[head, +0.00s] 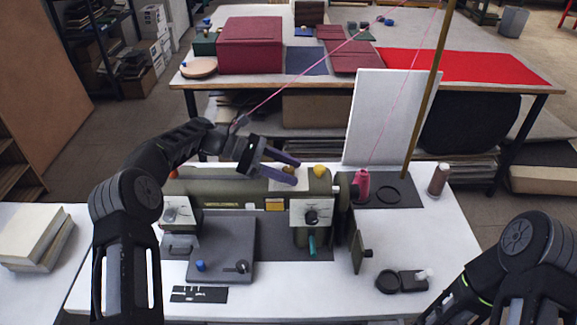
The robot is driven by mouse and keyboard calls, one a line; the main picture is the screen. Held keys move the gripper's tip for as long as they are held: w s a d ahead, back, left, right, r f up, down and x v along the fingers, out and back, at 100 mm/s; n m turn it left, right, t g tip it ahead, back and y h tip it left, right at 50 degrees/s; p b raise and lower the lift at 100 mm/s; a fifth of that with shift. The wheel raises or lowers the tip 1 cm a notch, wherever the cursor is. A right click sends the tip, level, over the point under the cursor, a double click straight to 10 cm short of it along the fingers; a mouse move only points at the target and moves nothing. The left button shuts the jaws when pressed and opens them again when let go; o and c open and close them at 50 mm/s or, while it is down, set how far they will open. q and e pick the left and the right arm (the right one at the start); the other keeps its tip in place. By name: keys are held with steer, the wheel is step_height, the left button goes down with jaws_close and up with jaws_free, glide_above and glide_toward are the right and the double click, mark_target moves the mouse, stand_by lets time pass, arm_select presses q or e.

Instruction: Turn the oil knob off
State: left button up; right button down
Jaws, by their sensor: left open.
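A green sewing-machine-like body (235,187) lies across the white table. A yellow knob (320,170) sits on top of it, right of my left gripper. A black knob (311,217) is on the pale front plate of its right part. I cannot tell for sure which of these is the oil knob. My left gripper (297,172) is open above the machine, with its purple fingers pointing right, toward the yellow knob. It looks apart from both knobs and holds nothing. My right arm shows at the lower right, but its gripper is out of view.
A pink thread cone (361,186) stands right of the machine, near a wooden pole (427,95) and a white board (385,115). A brown spool (438,180) stands at the right. Black parts (388,281) lie at the front right. The table's right side is mostly clear.

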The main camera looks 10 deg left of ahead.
mark_target(290, 169)
arm_select(q)
steer(key=shift+r, duration=0.15)
step_height(290, 169, up, 7)
steer(key=shift+r, duration=0.2)
steer(key=shift+d+r, duration=0.25)
steer(key=shift+r, duration=0.15)
steer(key=shift+a+r, duration=0.25)
steer(key=shift+r, duration=0.45)
